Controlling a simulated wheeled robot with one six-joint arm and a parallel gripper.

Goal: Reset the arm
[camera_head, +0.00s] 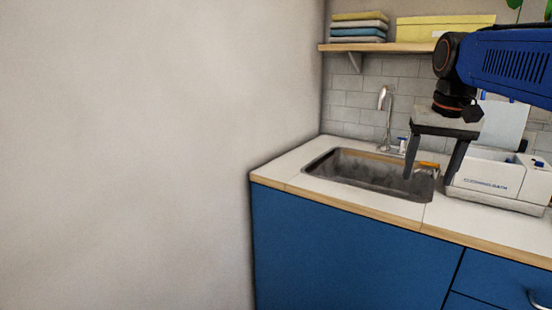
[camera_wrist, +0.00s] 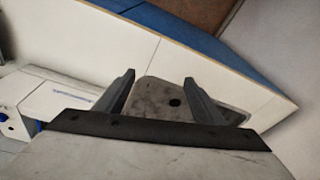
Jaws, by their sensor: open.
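My gripper (camera_head: 431,173) is open and empty, with its two dark fingers pointing down. In the head view it hangs at the right, in front of the right end of the sink and the white cleaning bath. The wrist view shows both fingers (camera_wrist: 158,82) spread apart, with the sink basin beyond them and nothing between them. My blue arm reaches in from the right edge of the head view.
A metal sink (camera_head: 345,170) with a tap (camera_head: 388,120) is set in the white counter (camera_head: 300,180). The white cleaning bath (camera_head: 495,175) stands right of it. A shelf (camera_head: 385,47) above holds folded cloths (camera_head: 358,28) and a yellow box (camera_head: 420,28). A bare wall (camera_head: 150,150) fills the left.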

